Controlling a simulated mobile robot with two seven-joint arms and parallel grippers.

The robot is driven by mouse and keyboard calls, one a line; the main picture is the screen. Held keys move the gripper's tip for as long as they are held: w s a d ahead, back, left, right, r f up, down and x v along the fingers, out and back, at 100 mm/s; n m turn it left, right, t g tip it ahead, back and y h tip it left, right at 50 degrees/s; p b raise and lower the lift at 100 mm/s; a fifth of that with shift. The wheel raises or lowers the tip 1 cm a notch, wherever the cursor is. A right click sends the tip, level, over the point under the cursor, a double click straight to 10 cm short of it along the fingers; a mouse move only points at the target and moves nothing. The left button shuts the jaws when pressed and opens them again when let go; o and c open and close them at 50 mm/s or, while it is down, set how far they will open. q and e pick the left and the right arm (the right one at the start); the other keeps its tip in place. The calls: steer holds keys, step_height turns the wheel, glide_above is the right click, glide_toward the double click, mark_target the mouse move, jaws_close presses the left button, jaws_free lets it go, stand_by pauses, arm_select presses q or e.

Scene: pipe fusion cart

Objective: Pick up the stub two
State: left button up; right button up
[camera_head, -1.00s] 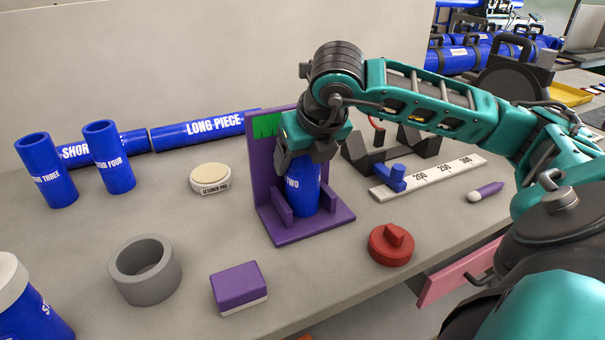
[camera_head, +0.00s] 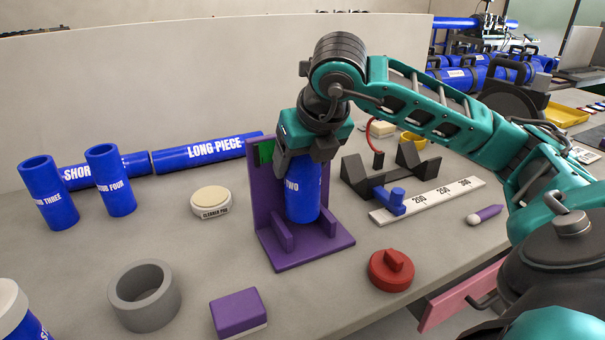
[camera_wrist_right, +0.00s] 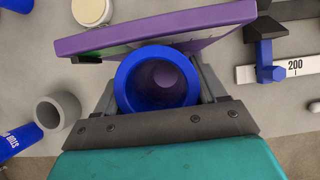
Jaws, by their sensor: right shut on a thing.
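Stub two (camera_head: 302,190) is a blue pipe piece with white lettering, upright at the purple stand (camera_head: 315,247). My right gripper (camera_head: 308,158) is shut on its upper part from above. In the right wrist view the stub's open blue rim (camera_wrist_right: 157,82) sits between the two dark fingers (camera_wrist_right: 157,95), close to the purple back plate (camera_wrist_right: 150,32). The stub's lower end seems slightly above the stand's base, between the low purple side pieces; the exact gap is hard to tell. My left gripper is not in view.
A grey ring (camera_head: 144,295), purple block (camera_head: 238,312), red knob (camera_head: 391,270) and white ruler (camera_head: 430,199) surround the stand. A cleaner pad (camera_head: 211,202) lies left of it.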

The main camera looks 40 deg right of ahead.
step_height(320, 180, up, 10)
steer(key=shift+f+p, duration=0.2)
steer(key=shift+p, duration=0.85)
step_height(320, 180, up, 14)
steer(key=p, duration=0.3)
steer(key=shift+p, duration=0.4)
steer(key=shift+f, duration=0.1)
